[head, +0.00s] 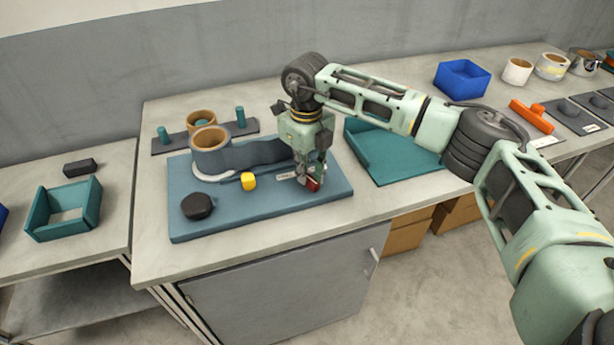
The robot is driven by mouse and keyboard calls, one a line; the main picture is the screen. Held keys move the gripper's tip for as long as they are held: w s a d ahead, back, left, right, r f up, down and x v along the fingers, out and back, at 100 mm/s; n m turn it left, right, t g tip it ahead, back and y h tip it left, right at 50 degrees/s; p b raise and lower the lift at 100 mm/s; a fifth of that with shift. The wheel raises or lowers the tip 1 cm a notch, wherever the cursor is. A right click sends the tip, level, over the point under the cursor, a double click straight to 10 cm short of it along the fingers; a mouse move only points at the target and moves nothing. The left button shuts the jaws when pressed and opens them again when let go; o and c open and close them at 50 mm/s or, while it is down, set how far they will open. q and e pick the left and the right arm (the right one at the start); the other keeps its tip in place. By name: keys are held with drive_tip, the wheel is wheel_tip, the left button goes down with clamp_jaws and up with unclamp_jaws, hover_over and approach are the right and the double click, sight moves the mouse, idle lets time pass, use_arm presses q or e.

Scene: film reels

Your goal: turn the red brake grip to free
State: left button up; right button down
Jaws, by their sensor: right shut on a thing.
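The red brake grip (314,184) shows as a small red piece at the right part of a blue-grey board (270,215) on the workbench. My right gripper (308,180) reaches down over it and is shut on it, with the fingers covering part of the grip. A small pale label (286,177) lies on the board just left of the fingers. Which way the grip is turned cannot be read, because the fingers hide much of it. My left gripper is not in view.
The board also bears a tan reel (210,139) with a dark band, a yellow knob (248,181) and a black knob (197,206). A rack with teal pegs (240,117) stands behind. A teal tray (400,160) lies to the right, a blue bin (462,79) farther right.

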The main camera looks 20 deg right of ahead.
drive_tip(key=shift+a+n+b, duration=0.1)
drive_tip(key=shift+n+b, duration=0.9)
drive_tip(key=shift+n, duration=1.1)
drive_tip(key=shift+r, duration=0.1)
drive_tip(key=c, duration=1.8)
unclamp_jaws()
drive_tip(key=shift+o, duration=0.2)
wheel_tip(320, 180, up, 12)
